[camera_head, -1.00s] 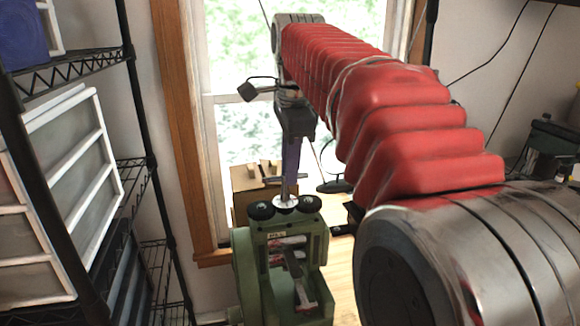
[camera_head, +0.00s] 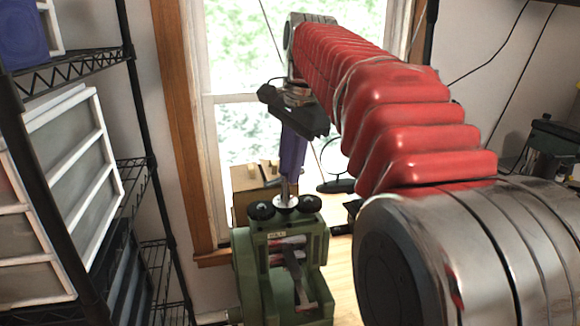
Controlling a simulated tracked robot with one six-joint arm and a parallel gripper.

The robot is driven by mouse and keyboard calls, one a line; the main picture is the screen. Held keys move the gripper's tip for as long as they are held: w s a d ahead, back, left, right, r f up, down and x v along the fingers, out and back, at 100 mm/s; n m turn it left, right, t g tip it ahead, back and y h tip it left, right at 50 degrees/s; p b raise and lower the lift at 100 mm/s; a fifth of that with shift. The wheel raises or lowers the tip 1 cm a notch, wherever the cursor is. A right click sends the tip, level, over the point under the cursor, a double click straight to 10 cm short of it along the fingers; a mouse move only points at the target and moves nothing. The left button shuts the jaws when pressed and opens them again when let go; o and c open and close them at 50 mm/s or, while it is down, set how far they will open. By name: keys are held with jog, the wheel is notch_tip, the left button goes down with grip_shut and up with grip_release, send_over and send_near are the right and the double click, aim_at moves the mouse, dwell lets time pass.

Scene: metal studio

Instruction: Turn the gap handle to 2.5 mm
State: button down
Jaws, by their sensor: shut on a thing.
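The green machine (camera_head: 300,240) stands on the light wooden surface in the lower middle. A round silver disc (camera_head: 285,203) lies between two black knobs on its top. An upright handle, with a purple upper part (camera_head: 292,155) and a thin metal shaft below, rises from the disc. It leans slightly right at the top. My gripper (camera_head: 293,128) is above the machine, pointing down, shut on the handle's purple upper part. The fingertips are partly hidden. A small label (camera_head: 277,234) is on the machine's front, too small to read. I cannot tell the gap setting.
A cardboard box (camera_head: 245,190) stands behind the machine by the window. Wire shelves with drawers (camera_head: 75,170) fill the left side. My red-sleeved arm hides much of the right side. Dark equipment (camera_head: 550,145) stands at the far right.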

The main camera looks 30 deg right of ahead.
jog(key=n, duration=0.4)
jog(key=n+y, duration=0.1)
jog(key=n, duration=0.1)
jog(key=shift+w+n+g, duration=0.3)
jog(key=shift+n, duration=0.1)
jog(key=c, duration=1.7)
grip_release()
jog(key=shift+o, duration=0.2)
jog(key=shift+r, duration=0.15)
notch_tip(320, 180, up, 7)
jog(key=d, duration=0.1)
jog(key=shift+s, duration=0.45)
